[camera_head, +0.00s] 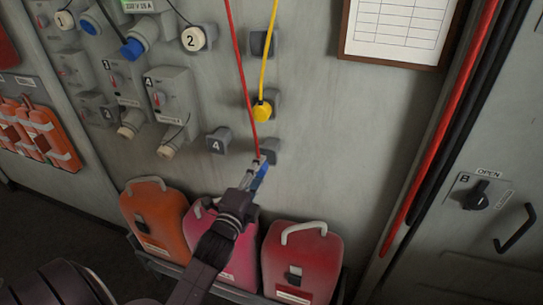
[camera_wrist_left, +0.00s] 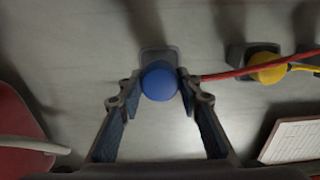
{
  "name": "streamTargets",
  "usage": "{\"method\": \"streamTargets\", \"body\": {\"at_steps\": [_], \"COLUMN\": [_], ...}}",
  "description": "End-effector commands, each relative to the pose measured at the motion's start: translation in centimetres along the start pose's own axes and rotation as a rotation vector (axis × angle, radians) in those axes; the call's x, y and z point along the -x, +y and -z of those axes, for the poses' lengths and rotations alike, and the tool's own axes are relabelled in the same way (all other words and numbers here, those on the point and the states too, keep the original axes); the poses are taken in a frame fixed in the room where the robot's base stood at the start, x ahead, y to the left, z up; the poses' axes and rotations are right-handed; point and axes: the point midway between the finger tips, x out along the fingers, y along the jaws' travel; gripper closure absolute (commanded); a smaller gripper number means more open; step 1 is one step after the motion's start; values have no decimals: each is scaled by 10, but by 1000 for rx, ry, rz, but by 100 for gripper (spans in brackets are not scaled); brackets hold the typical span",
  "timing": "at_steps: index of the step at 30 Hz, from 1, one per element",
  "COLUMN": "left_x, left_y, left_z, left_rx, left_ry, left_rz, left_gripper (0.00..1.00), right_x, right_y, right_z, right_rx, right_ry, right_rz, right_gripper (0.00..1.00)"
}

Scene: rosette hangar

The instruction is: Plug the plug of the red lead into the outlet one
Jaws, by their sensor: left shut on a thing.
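My left gripper (camera_head: 259,168) is shut on a blue-ended plug (camera_wrist_left: 160,83), low on the wall panel. The red lead (camera_head: 241,75) hangs from above down to this plug; in the left wrist view it (camera_wrist_left: 225,75) runs off to the right. A grey outlet (camera_head: 269,146) is right behind the plug, and shows above it in the left wrist view (camera_wrist_left: 154,55). I cannot tell whether the plug is in it or just in front, and its number is not readable. My right gripper is not in view.
A yellow plug (camera_head: 262,111) on a yellow lead is in the outlet above. Outlet 4 (camera_head: 217,142) is to the left, and a grey outlet (camera_head: 261,43) is higher up. Orange, pink and red canisters (camera_head: 304,258) stand below. A framed sheet (camera_head: 397,30) hangs at upper right.

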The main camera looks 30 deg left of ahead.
Motion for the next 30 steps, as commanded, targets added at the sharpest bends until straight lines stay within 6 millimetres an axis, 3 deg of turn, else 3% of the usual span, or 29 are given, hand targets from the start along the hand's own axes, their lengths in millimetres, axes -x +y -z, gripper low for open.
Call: {"method": "streamTargets", "body": {"at_steps": [18,30], "left_x": [25,28], "left_y": [-2,-1], "left_z": [0,0], "left_rx": [-1,-1], "left_ry": [0,0], "left_rz": [2,2], "left_gripper": [100,100], "right_x": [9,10], "right_y": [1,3], "right_z": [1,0], "right_rx": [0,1], "right_ry": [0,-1], "right_rz": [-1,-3], "right_gripper": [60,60]}}
